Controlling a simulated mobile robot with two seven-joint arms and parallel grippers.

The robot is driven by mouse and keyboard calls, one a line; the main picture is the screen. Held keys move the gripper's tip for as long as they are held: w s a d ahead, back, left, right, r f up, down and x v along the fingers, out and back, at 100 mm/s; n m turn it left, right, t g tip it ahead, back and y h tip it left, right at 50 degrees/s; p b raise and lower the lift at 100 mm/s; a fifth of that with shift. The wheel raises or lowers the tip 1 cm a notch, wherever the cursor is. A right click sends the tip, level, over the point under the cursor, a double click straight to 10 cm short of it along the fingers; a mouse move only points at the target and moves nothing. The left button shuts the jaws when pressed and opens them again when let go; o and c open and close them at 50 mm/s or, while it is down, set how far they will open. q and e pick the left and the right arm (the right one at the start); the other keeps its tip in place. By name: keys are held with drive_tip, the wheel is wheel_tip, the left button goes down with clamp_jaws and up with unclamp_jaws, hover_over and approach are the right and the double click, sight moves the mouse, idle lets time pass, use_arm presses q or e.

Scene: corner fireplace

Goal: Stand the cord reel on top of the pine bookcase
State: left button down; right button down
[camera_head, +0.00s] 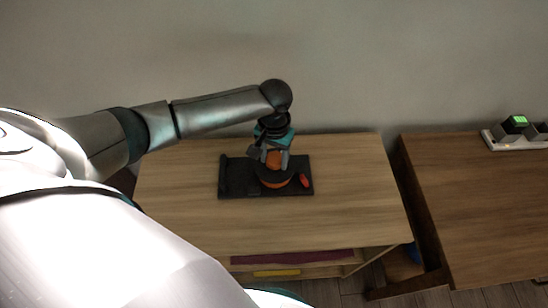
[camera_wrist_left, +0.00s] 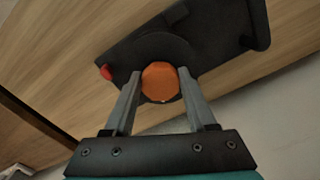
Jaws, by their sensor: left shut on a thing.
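The cord reel (camera_head: 275,181) is a round black and orange piece with an orange knob (camera_wrist_left: 160,80) on top. My left gripper (camera_head: 274,160) is shut on this knob from above; in the left wrist view a grey finger lies on each side of it. The reel is upright over a flat black tray-like piece (camera_head: 236,187) on top of the pine bookcase (camera_head: 180,200). I cannot tell whether the reel touches the black piece or hangs just above it. The gripper hides part of the reel. My right gripper is not in view.
A small red thing (camera_head: 304,181) is at the black piece's right edge. The bookcase top is bare left, right and in front of it. A wall (camera_head: 350,60) stands behind. A brown table (camera_head: 480,200) with a white power strip (camera_head: 505,142) is at right, across a gap.

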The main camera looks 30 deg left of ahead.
use_arm(q)
drive_tip(key=shift+c, duration=1.1)
unclamp_jaws()
wheel_tip(320, 180, up, 12)
drive_tip(key=p, duration=0.2)
drive_tip(key=shift+r+p, duration=0.15)
drive_tip(key=shift+p, duration=0.25)
